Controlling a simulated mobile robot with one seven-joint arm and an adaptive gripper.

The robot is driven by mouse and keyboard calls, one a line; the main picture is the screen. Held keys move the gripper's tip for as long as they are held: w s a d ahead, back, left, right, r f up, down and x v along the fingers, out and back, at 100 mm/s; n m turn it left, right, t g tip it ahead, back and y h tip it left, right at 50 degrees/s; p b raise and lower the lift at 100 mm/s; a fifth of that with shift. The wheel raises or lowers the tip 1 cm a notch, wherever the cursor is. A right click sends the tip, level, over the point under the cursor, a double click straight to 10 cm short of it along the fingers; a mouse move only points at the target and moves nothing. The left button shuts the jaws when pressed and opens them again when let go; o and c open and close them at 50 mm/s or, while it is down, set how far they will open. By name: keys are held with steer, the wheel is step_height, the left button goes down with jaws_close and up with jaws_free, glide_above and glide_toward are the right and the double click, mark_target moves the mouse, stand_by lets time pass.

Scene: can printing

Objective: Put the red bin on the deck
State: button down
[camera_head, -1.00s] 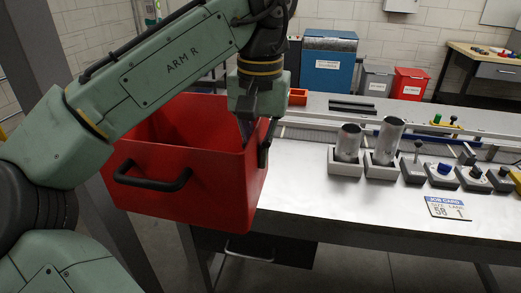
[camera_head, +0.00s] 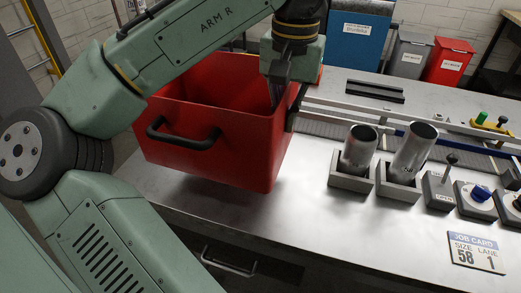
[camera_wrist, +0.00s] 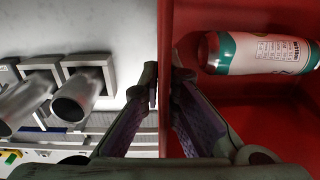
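The red bin (camera_head: 215,150) hangs upright in the head view, over the left part of a bare metal worktop (camera_head: 300,235). A dark shadow lies under it; I cannot tell whether its bottom touches. My gripper (camera_head: 276,92) is at the bin's right wall. In the wrist view my gripper (camera_wrist: 165,84) has one finger on each side of the wall of the red bin (camera_wrist: 240,110) and is shut on it. A can with a white and teal label (camera_wrist: 265,53) lies inside the bin. No surface is marked as a deck.
Two silver cans (camera_head: 360,150) (camera_head: 414,150) lean in grey holders right of the bin. Knob and lever boxes (camera_head: 475,197) and a job card (camera_head: 476,252) are farther right. A rail (camera_head: 350,110) runs behind. Blue, grey and red bins stand beyond.

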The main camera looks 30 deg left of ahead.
glide_above(282, 162)
steer(key=f, duration=0.4)
steer(key=shift+w+a+f+b, duration=0.15)
steer(key=shift+w+f+b, duration=0.15)
steer(key=shift+w+b, duration=0.1)
step_height(282, 162, down, 4)
steer(key=b, duration=0.3)
steer(key=shift+r, duration=0.35)
steer(key=c, duration=2.3)
jaws_free()
steer(key=shift+f, duration=0.2)
steer(key=o, duration=0.5)
